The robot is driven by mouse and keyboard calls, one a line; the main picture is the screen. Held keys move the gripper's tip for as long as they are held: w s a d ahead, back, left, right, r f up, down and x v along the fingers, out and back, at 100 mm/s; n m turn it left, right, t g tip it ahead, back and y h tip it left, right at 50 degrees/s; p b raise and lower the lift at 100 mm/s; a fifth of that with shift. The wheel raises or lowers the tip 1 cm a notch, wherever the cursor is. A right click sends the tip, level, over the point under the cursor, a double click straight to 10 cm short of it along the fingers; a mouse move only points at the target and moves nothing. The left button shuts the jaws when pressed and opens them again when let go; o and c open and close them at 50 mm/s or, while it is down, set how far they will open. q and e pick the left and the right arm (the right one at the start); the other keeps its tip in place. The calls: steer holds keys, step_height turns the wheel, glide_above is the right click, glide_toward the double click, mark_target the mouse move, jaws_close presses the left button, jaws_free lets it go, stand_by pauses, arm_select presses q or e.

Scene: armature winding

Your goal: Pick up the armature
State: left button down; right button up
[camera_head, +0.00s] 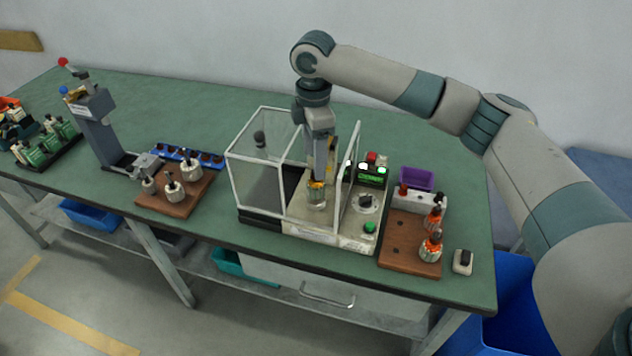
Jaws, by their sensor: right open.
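My right gripper (317,192) comes down from above into the clear-walled winding machine (300,232), with its fingers pointing down. It is open. An orange-copper armature (316,184) shows in part at the fingertips; the gripper hides most of it, and I cannot tell whether the fingers touch it. Two copper-wound armatures stand upright on the right wooden board, one in front (431,247) and one behind (434,217). Several bare silvery armatures (174,190) stand on the left wooden board (160,207). My left gripper is not in view.
The machine's framed clear panels (258,160) stand close around my right gripper. A grey press (95,120) stands left. The green bench (220,115) is clear at the back.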

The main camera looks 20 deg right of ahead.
mark_target(316, 184)
steer(key=shift+f, duration=1.5)
steer(key=shift+p, duration=0.3)
steer(key=shift+w+d+f+p, duration=0.1)
steer(key=shift+d+f+p, duration=0.05)
steer(key=shift+f+p, duration=0.4)
step_height(316, 184, down, 3)
steer(key=shift+w+d+f+p, duration=0.1)
steer(key=shift+d+p, duration=0.05)
steer(key=shift+p, duration=0.5)
steer(key=shift+f, duration=0.45)
steer(key=c, duration=1.4)
